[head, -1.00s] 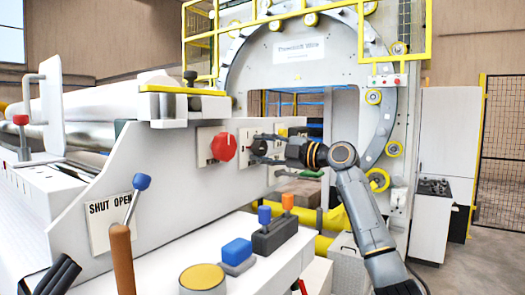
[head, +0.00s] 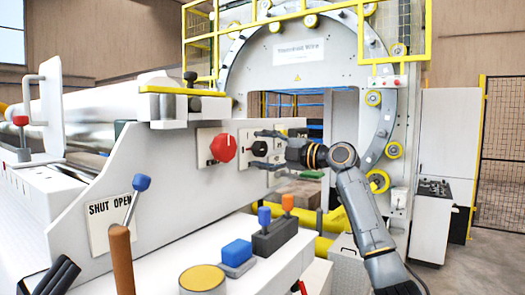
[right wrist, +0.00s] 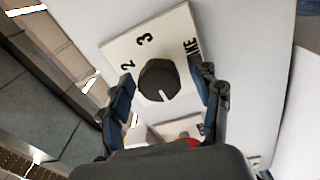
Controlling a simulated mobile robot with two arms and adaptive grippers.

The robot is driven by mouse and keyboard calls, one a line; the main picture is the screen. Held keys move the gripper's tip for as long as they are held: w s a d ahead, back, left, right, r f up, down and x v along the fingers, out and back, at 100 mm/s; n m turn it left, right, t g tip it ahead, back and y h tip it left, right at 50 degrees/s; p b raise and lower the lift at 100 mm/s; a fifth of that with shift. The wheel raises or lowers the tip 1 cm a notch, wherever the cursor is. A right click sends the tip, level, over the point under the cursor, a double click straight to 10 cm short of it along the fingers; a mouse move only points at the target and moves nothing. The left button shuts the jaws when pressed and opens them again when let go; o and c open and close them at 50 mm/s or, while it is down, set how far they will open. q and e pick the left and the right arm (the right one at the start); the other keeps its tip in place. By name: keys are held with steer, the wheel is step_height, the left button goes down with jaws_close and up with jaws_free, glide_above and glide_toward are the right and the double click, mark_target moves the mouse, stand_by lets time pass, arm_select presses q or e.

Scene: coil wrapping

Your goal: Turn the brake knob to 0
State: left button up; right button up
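The brake knob (head: 259,148) is a dark knob on a white plate on the machine's side panel. In the right wrist view the knob (right wrist: 158,80) has a white mark pointing down in the picture, away from the visible 2 and 3. Part of the brake label shows; no 0 can be made out. My right gripper (head: 265,149) is open, with its fingers on either side of the knob. Dark bars at the head view's lower left may be my left gripper (head: 58,278).
A red knob (head: 223,148) sits left of the brake knob on its own plate. In front stand a console with blue and orange levers (head: 287,203), a blue button (head: 237,252) and a yellow button (head: 202,278). A blue-topped lever (head: 141,183) rises at left.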

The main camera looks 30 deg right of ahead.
steer(key=shift+s+d, duration=0.1)
steer(key=v, duration=1.1)
steer(key=shift+s, duration=0.35)
steer(key=shift+d+f, duration=0.1)
steer(key=shift+d, duration=0.05)
